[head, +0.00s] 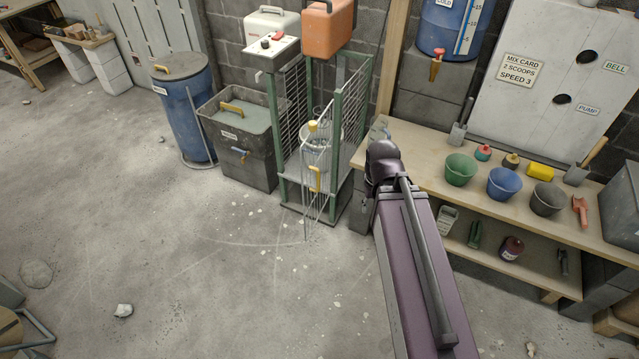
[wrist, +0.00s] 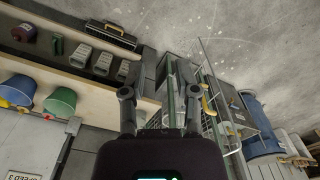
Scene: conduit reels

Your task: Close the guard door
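The guard door (head: 318,205) is a thin wire-mesh panel on the front of a green-framed cage (head: 283,165). It stands open, swung out toward the camera and seen nearly edge-on, with a yellow handle (head: 315,179). In the wrist view the door (wrist: 214,72) is right of my fingers, with its yellow handle (wrist: 207,104). My gripper (head: 380,131) is at the cage's right side, above the bench's left end, apart from the handle. In the wrist view its two fingers (wrist: 158,92) are spread with nothing held between them. The far fingertips are partly hidden in the head view.
A workbench (head: 420,160) with cups and tools is on the right. A grey bin (head: 240,165) and blue drum (head: 186,110) stand left of the cage. An orange box (head: 327,28) sits on top. The floor before the cage is clear.

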